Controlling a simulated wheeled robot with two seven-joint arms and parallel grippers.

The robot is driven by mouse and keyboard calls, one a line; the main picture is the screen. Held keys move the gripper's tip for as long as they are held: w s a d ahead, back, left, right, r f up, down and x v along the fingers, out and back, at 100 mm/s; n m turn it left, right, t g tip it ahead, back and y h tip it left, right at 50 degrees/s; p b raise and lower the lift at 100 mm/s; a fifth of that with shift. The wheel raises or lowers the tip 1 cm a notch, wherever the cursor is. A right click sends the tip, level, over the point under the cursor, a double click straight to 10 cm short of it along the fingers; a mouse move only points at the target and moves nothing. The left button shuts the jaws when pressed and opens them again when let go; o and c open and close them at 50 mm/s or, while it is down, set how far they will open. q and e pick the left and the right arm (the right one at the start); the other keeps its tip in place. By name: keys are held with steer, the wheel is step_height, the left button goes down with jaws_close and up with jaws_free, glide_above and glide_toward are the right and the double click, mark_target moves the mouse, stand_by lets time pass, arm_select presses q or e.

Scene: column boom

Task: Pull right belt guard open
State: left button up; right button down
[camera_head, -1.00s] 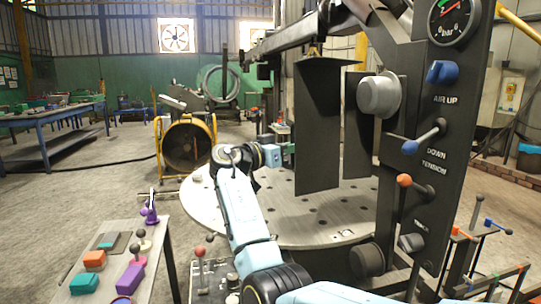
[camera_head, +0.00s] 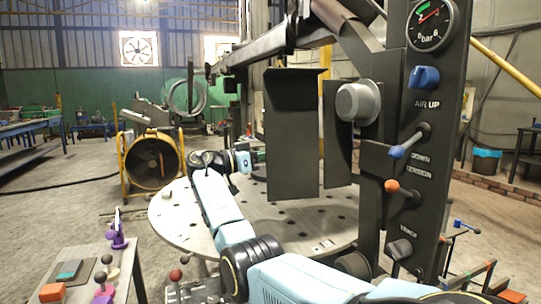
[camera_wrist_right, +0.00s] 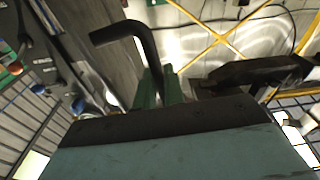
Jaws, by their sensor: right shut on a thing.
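The belt guard shows in the head view as a dark flat front panel (camera_head: 292,140) hanging under the boom, with a second dark panel (camera_head: 336,150) behind it to the right. My right gripper (camera_head: 257,155) is at the front panel's left edge, with its arm reaching in from the lower right. In the right wrist view, a bent black handle (camera_wrist_right: 147,42) runs down to the green fingers of my right gripper (camera_wrist_right: 160,90), which is shut on it. The exact contact is partly hidden by the gripper body. My left gripper is not in view.
A round perforated table (camera_head: 185,225) lies below the guard and arm. A dark control column (camera_head: 440,110) with knobs, levers and a gauge stands at right. A small bench (camera_head: 70,262) with coloured blocks is at lower left. A yellow-framed fan (camera_head: 153,162) stands behind on open floor.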

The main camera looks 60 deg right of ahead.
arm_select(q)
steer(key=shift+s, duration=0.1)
arm_select(e)
steer(key=c, duration=1.9)
jaws_free()
steer(key=shift+a, duration=0.15)
